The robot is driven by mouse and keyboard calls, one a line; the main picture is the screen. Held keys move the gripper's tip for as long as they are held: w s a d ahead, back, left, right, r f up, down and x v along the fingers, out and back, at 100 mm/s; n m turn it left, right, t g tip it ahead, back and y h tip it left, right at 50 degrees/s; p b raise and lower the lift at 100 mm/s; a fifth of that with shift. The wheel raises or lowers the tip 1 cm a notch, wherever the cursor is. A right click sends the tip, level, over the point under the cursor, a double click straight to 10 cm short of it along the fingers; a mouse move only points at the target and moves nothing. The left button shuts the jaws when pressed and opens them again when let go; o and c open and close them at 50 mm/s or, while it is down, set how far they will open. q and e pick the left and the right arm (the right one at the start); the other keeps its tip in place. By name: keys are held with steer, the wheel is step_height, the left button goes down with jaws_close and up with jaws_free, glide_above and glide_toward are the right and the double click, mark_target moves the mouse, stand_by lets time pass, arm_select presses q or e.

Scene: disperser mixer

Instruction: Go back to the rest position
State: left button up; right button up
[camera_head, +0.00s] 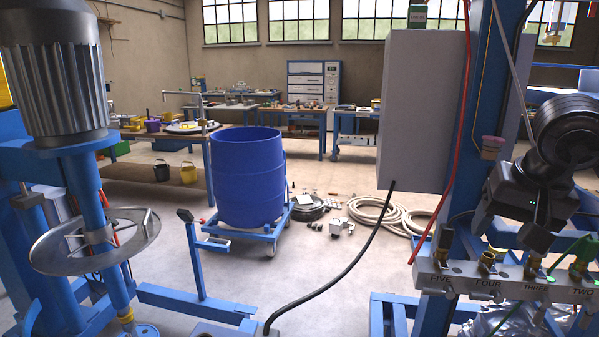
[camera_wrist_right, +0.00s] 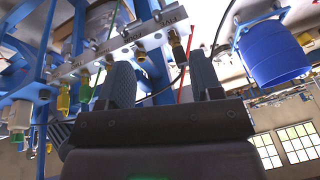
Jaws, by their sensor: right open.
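My right gripper (camera_head: 516,205) is at the right of the head view, above and beside the labelled valve manifold (camera_head: 466,271). In the right wrist view its two dark fingers (camera_wrist_right: 163,82) stand well apart with nothing between them. The manifold (camera_wrist_right: 104,50) also shows there, behind the fingers, with brass fittings and hoses on it. In the head view its labels read FIVE, FOUR, THREE and TWO. I cannot tell the exact gap between gripper and manifold. My left gripper is not in view.
A grey cabinet (camera_head: 427,110) and a blue post stand left of my right arm. A mixer with a round disc (camera_head: 60,250) stands at the left. A blue drum (camera_head: 248,175) sits on a cart (camera_head: 222,231). Coiled hoses (camera_head: 385,215) lie on the floor. A black cable (camera_head: 345,272) crosses the foreground.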

steer(key=w+a+r+m+t+y, duration=0.1)
steer(key=w+a+r+m+y, duration=0.15)
steer(key=a+m+y, duration=0.7)
steer(key=w+a+r+m+t+y, duration=0.1)
steer(key=a+r+m+y, duration=0.4)
steer(key=m+y, duration=0.6)
steer(key=w+d+f+m+t+h, duration=0.3)
steer(key=f+m+t+h, duration=0.35)
steer(key=m, duration=0.75)
steer(key=w+d+f+m+t+h, duration=0.35)
steer(key=f+m+t, duration=0.35)
steer(key=f+m, duration=0.5)
steer(key=s+d+f+m+g+h, duration=0.1)
steer(key=s+d+f+m+h, duration=0.15)
steer(key=f+m, duration=0.3)
steer(key=s+d+f+m+g+h, duration=0.1)
steer(key=f+m+h, duration=0.3)
steer(key=f+m, duration=0.15)
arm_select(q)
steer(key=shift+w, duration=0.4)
arm_select(e)
steer(key=s+d+f+m+g+h, duration=0.2)
steer(key=s+f+m+g+h, duration=0.2)
steer(key=s+f, duration=2)
steer(key=m+g, duration=0.2)
steer(key=m, duration=0.2)
steer(key=shift+s+f+m, duration=0.15)
steer(key=shift+s+m, duration=0.2)
steer(key=shift+s, duration=0.05)
